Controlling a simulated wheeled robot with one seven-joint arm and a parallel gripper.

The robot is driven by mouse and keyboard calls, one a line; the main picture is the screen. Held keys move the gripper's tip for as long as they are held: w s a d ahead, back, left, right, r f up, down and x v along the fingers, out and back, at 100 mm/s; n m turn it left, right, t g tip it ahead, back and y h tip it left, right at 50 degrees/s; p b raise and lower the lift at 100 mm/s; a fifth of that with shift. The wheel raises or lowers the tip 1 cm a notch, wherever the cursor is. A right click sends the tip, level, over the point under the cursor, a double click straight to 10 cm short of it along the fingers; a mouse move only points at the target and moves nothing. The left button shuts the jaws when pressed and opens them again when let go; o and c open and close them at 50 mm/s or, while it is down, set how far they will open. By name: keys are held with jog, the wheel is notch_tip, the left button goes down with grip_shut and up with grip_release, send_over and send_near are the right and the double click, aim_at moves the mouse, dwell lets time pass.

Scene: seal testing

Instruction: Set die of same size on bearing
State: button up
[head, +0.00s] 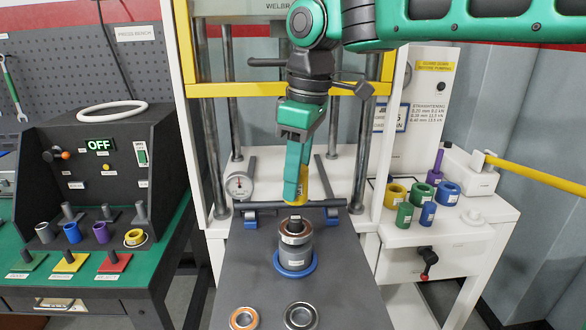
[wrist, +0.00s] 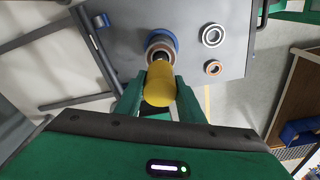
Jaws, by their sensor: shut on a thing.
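My gripper (head: 299,196) is shut on a yellow cylindrical die (head: 303,186), which also fills the middle of the wrist view (wrist: 160,86) between the fingers. The bearing (head: 296,237) sits on top of a grey cylinder (head: 296,254) that stands in a blue ring (head: 295,269) on the press plate. A dark shaft end pokes up through the bearing's centre. The die hangs above the bearing, with a small gap visible in the head view. In the wrist view the die hides part of the bearing (wrist: 160,49).
Two loose bearings, one orange-sealed (head: 244,318) and one dark (head: 300,316), lie at the plate's front. Several coloured dies, including a wide yellow one (head: 395,194), stand on the right white table. Press columns (head: 363,130) flank the arm. A green bench (head: 90,280) is left.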

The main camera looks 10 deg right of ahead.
aim_at(294, 217)
jog(key=shift+w+f, duration=0.15)
jog(key=shift+f, duration=1.55)
jog(key=shift+f, duration=0.1)
jog(key=shift+f, duration=1.2)
jog(key=shift+f, duration=0.2)
jog(key=o, duration=1)
jog(key=o, duration=0.6)
